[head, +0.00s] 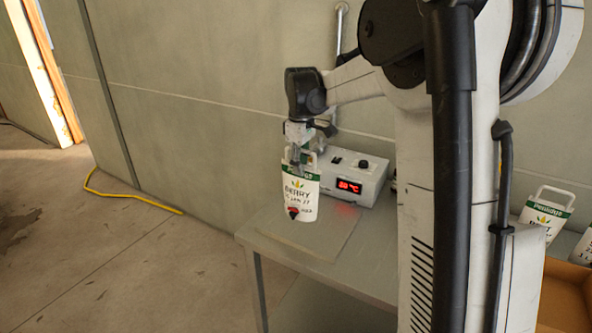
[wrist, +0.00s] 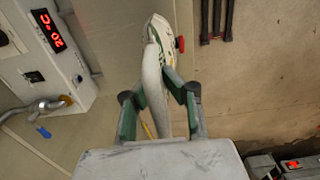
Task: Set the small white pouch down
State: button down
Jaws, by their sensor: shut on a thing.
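The small white pouch (head: 302,198) has a green band, the word "BERRY" and a red mark near its base. It hangs upright from my gripper (head: 300,158) over the grey mat (head: 335,235) on the table. I cannot tell whether its bottom edge touches the mat. In the wrist view the pouch (wrist: 152,75) shows nearly edge-on. There my gripper (wrist: 157,98) is shut on it, with a green-lined finger on each side.
A white control box (head: 352,178) with a red display stands right behind the pouch. The table's (head: 252,240) left edge is near. Another white pouch (head: 545,215) and a cardboard box (head: 568,300) are at the right. A yellow cable (head: 130,197) lies on the floor.

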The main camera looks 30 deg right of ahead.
jog(key=w+d+f+p, duration=0.1)
jog(key=w+d+f, duration=0.2)
jog(key=d+f, duration=0.2)
jog(key=shift+w+f, duration=0.4)
jog(key=shift+f, duration=1.1)
jog(key=c, duration=1.9)
grip_release()
